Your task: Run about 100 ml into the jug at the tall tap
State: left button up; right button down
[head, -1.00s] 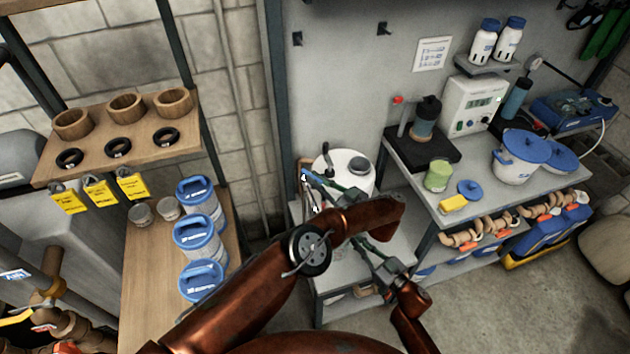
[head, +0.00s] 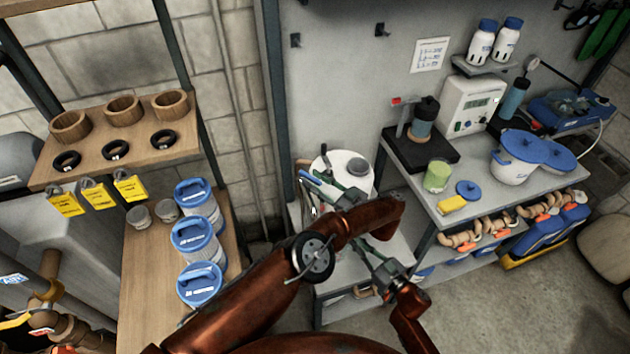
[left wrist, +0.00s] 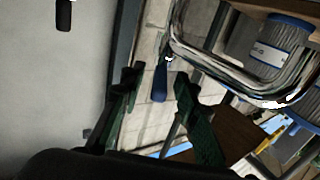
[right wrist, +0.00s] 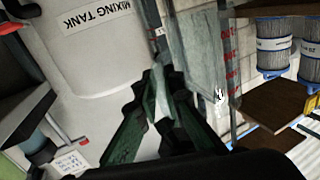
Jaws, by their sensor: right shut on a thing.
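The tall tap shows in the left wrist view as a bent chrome pipe (left wrist: 180,45) with a dark blue lever (left wrist: 160,82). My left gripper (left wrist: 160,76) is open, its green fingers apart with the lever seen in the gap; I cannot tell if they touch it. In the head view my left gripper (head: 318,184) is in front of the white mixing tank (head: 343,165). My right gripper (right wrist: 160,85) is shut on the clear jug (right wrist: 200,50), which has red scale marks. The jug is mostly hidden in the head view, and its water level cannot be read.
A wooden shelf unit (head: 150,270) with several blue-lidded tubs (head: 193,240) stands left. A bench on the right carries a green jar (head: 437,176), a blue-lidded white pot (head: 515,165) and a yellow block (head: 452,205). The floor (head: 480,310) at lower right is clear.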

pick_arm(q)
jog(key=v, duration=0.7)
jog(key=shift+s+d, duration=0.1)
jog(key=shift+s+d, duration=0.1)
jog(key=shift+c, duration=0.3)
